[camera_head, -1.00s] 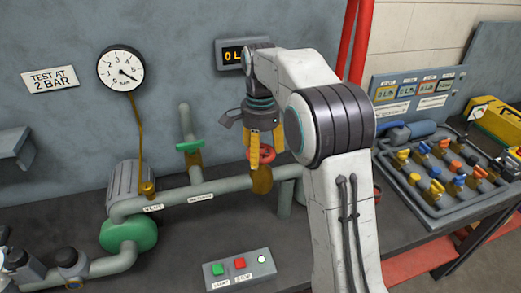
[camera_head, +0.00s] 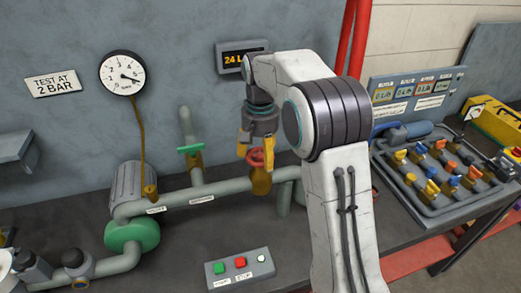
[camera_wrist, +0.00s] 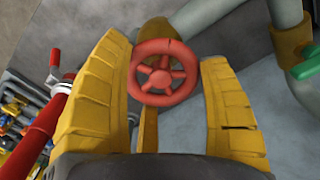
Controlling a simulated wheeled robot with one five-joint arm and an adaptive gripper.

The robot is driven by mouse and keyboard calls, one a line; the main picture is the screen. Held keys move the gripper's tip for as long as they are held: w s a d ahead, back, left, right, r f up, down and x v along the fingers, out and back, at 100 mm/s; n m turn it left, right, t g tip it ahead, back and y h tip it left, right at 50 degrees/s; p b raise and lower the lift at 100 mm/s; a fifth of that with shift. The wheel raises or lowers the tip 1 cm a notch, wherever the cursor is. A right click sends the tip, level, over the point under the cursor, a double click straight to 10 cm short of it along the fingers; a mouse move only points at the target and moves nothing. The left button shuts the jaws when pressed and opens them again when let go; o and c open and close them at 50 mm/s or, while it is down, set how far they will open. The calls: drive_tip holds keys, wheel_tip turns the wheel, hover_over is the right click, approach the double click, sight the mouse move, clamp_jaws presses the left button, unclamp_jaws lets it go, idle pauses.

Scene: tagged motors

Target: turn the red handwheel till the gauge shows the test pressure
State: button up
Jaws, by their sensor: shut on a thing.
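The red handwheel (camera_head: 257,160) sits on a brass valve (camera_head: 261,181) on the grey pipe. My gripper (camera_head: 257,150) is over it from above, its yellow fingers shut on the wheel. In the wrist view the handwheel (camera_wrist: 164,73) shows between the two fingers (camera_wrist: 166,95), its spokes and hub in plain sight. The gauge (camera_head: 122,73) on the wall has its needle pointing right and slightly down, near the high end of the scale. A sign (camera_head: 53,82) left of it reads "TEST AT 2 BAR".
A digital display (camera_head: 240,57) behind my arm reads 24 L, partly hidden. A green-handled valve (camera_head: 191,148) stands left of the handwheel. A button box (camera_head: 240,268) with green and red buttons lies in front. A manifold with coloured valves (camera_head: 440,175) is at right.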

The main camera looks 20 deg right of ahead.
sight(261, 155)
drive_tip(key=n+p, duration=0.1)
drive_tip(key=n, duration=0.6)
drive_tip(key=shift+s+f+p, duration=0.15)
drive_tip(key=shift+p, duration=0.15)
drive_tip(key=n+p, duration=0.1)
drive_tip(key=n, duration=0.5)
drive_tip(key=shift+n, duration=0.3)
drive_tip(key=shift+f, duration=0.1)
drive_tip(key=o, duration=1.2)
drive_tip(key=shift+d, duration=0.1)
drive_tip(key=shift+r, duration=0.2)
drive_tip(key=shift+r, duration=0.5)
wheel_tip(261, 155, up, 11)
drive_tip(key=shift+f, duration=0.1)
